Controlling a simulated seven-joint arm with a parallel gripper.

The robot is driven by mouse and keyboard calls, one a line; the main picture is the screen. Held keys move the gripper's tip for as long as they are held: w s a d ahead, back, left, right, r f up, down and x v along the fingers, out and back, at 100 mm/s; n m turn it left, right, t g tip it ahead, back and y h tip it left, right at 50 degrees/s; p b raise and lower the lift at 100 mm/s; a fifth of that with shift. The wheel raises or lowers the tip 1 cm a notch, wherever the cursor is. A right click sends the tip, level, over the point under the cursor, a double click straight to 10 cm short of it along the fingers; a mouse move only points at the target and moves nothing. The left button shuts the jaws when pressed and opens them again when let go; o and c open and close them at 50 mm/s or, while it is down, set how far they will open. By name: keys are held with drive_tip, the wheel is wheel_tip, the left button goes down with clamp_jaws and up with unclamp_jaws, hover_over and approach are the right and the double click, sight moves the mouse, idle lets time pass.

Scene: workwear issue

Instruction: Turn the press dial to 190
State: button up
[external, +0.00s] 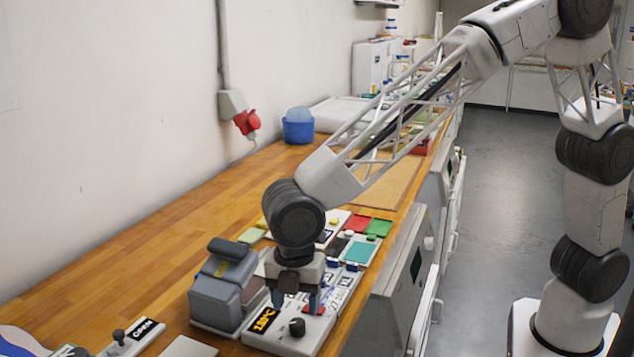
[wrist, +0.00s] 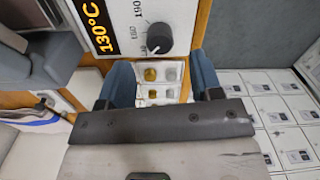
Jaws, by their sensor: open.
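The press dial (external: 297,327) is a black knob on a white panel (external: 285,343) at the front of the bench.
A grey press (external: 222,285) stands left of the panel. Behind are red and green trays (external: 372,226) and small panels, partly hidden by my arm. A blue tub (external: 298,126) stands near the wall. Bare wood lies to the left; cabinets drop away at right.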

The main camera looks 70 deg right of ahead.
sight(297, 321)
drive_tip(key=shift+f, duration=2.55)
drive_tip(key=c, duration=0.9)
